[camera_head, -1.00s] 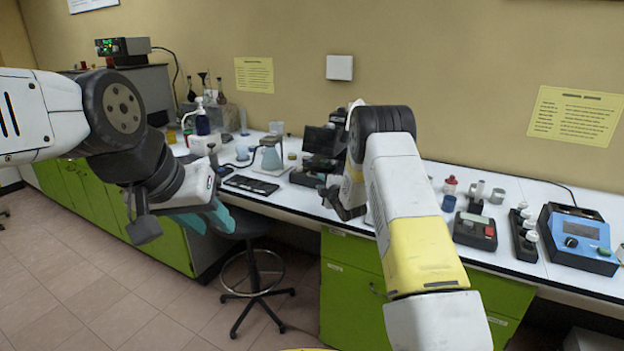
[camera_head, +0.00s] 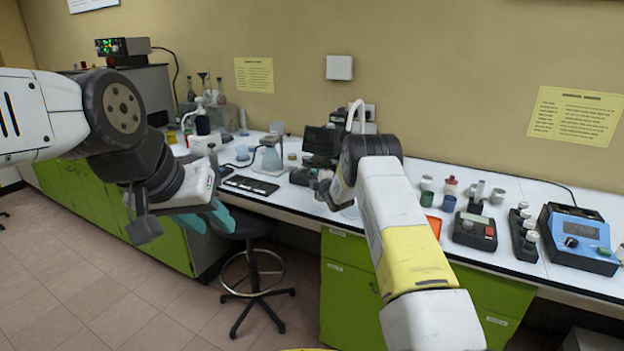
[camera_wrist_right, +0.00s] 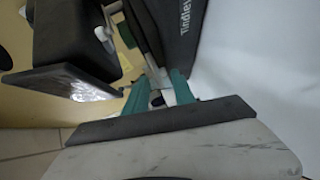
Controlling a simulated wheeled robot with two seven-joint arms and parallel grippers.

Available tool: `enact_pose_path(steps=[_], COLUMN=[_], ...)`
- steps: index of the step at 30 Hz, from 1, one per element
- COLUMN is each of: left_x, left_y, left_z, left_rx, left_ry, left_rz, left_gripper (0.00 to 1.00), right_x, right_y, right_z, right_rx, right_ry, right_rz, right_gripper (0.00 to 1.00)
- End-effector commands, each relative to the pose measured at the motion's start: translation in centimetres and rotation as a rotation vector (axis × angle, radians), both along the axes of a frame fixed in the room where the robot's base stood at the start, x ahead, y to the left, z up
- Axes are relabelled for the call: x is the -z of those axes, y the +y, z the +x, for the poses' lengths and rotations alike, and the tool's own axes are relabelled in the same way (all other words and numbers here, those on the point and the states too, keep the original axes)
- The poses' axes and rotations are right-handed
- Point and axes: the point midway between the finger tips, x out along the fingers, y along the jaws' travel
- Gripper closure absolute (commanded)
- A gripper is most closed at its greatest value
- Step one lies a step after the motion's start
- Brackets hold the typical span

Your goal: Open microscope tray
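A dark device that seems to be the microscope (camera_head: 322,140) stands on the bench, partly hidden by my right arm. In the right wrist view a dark body lettered "Tindley" (camera_wrist_right: 185,35) fills the top middle, and a black part with a flat glossy plate (camera_wrist_right: 65,80) is at the left. I cannot make out the tray for certain. My right gripper (camera_head: 328,190) is low at the device's front edge. Its teal fingers (camera_wrist_right: 158,92) are apart, with a small white and dark part seen between them. My left gripper (camera_head: 208,217) hangs in front of the bench, over the stool; its opening is unclear.
Small jars (camera_head: 448,203), a black meter (camera_head: 475,231) and a blue instrument (camera_head: 580,238) stand at the right. A stool (camera_head: 255,270) is below the bench.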

Motion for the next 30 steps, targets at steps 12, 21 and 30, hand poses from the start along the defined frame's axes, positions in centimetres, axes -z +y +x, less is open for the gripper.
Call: enact_pose_path(steps=[12, 21, 30], left_x=[0.0, 0.0, 0.0], left_y=[0.0, 0.0, 0.0], left_z=[0.0, 0.0, 0.0], left_rx=[0.0, 0.0, 0.0], left_ry=[0.0, 0.0, 0.0], left_rz=[0.0, 0.0, 0.0], left_gripper=[0.64, 0.64, 0.64], right_x=[-0.01, 0.0, 0.01], right_y=[-0.02, -0.02, -0.04], right_z=[-0.02, -0.03, -0.02], right_rx=[0.0, 0.0, 0.0], right_ry=[0.0, 0.0, 0.0], right_rz=[0.0, 0.0, 0.0], right_gripper=[1.0, 1.0, 1.0])
